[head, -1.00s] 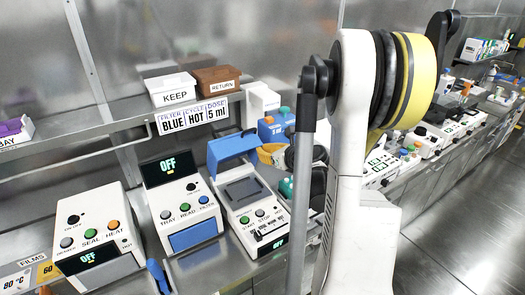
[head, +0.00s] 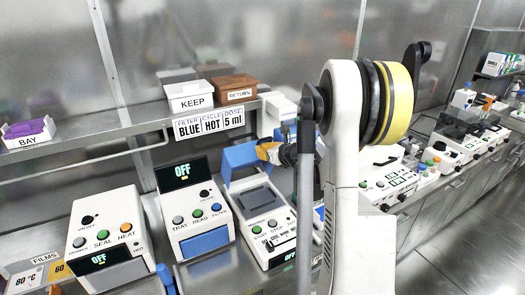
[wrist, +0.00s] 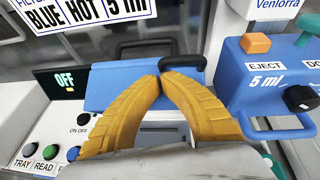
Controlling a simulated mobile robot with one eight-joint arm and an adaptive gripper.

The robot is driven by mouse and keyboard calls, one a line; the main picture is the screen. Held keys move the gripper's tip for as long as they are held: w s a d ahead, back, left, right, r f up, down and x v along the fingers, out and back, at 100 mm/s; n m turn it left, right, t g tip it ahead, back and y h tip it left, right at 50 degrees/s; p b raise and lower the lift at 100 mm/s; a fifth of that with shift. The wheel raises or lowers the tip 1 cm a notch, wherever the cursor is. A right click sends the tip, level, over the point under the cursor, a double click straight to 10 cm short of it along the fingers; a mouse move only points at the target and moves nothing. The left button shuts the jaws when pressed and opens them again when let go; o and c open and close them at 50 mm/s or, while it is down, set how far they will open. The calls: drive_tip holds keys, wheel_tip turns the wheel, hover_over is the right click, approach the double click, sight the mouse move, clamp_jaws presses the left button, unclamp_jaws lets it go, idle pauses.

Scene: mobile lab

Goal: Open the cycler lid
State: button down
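The cycler (head: 262,212) is the white device with START and STOP buttons, right of the reader. Its blue lid (head: 240,157) is raised and stands steeply at the back, with the dark bed (head: 259,199) uncovered. My gripper (head: 262,150) has yellow fingers and is at the lid's upper right edge. In the wrist view my fingertips (wrist: 160,80) meet in front of the blue lid (wrist: 115,92), just below its black handle (wrist: 168,48). I see nothing between the fingers. Whether they touch the lid is unclear.
The reader (head: 192,210) stands close on the left, the sealer (head: 107,238) farther left. A blue dispenser (wrist: 265,75) with an EJECT button is close on the right in the wrist view. A shelf above holds the KEEP box (head: 191,97) and brown RETURN box (head: 232,88).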

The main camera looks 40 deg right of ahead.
sight(255, 141)
drive_tip(key=w, duration=0.1)
drive_tip(key=w+r+g+p, duration=0.1)
drive_tip(key=w, duration=0.1)
drive_tip(key=w+d+g+p, duration=0.1)
drive_tip(key=w, duration=0.1)
drive_tip(key=shift+w+d+r, duration=0.1)
drive_tip(key=shift+w+r, duration=0.05)
drive_tip(key=shift+w+d, duration=0.1)
drive_tip(key=shift+w, duration=0.3)
drive_tip(key=shift+s, duration=0.1)
